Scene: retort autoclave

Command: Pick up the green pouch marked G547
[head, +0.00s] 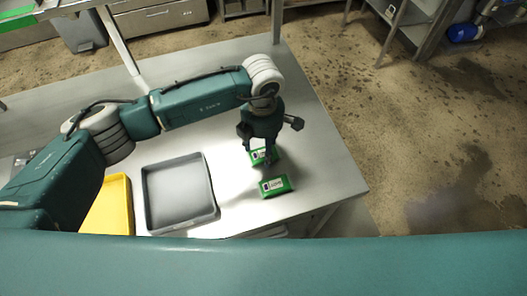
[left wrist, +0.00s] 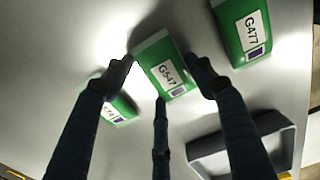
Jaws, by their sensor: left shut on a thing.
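The green pouch G547 (left wrist: 160,68) has a white label and sits between the fingers of my left gripper (left wrist: 165,75), which is shut on it. In the head view my left gripper (head: 262,135) points down over the steel table, with the held pouch (head: 262,157) showing just below it. Whether the pouch touches the table is unclear. A green pouch marked G477 (left wrist: 243,33) lies apart at the upper right; in the head view it appears nearer me (head: 276,186). A third green pouch (left wrist: 121,110) is partly hidden behind the left finger. My right gripper is out of view.
A grey tray (head: 148,205), empty, is on the steel table (head: 315,150) left of the gripper, and its rim (left wrist: 235,137) shows in the wrist view. A yellow tray (head: 124,205) stands beside it. The table's right edge is close to the pouches.

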